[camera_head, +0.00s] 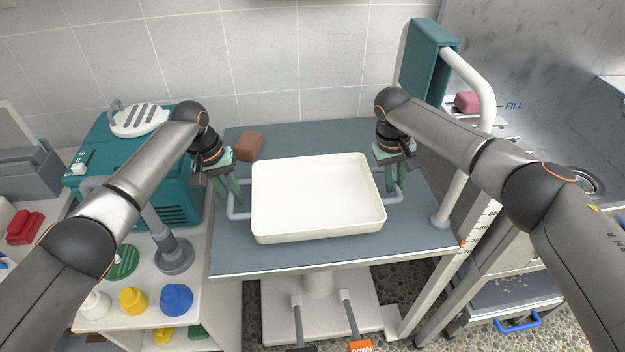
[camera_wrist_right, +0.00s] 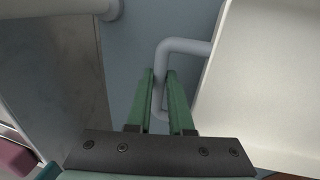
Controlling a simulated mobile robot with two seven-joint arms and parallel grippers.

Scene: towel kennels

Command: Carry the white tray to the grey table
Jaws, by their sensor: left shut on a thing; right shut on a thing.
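The white tray (camera_head: 318,190) is empty and sits at or just over the grey table (camera_head: 240,255); I cannot tell whether it touches the top. It has a grey loop handle at each side. My left gripper (camera_head: 232,198) is shut on the tray's left handle. My right gripper (camera_head: 392,188) is shut on the right handle. In the right wrist view the green fingers of my right gripper (camera_wrist_right: 160,92) are on either side of the grey handle bar (camera_wrist_right: 185,45), beside the white tray (camera_wrist_right: 255,85).
A brown block (camera_head: 250,146) lies at the table's back left. A teal machine (camera_head: 165,185) and a white shelf with coloured lids (camera_head: 205,300) stand at the left. A white post (camera_head: 462,170) and a steel tub (camera_head: 560,150) are at the right. A tiled wall closes the back.

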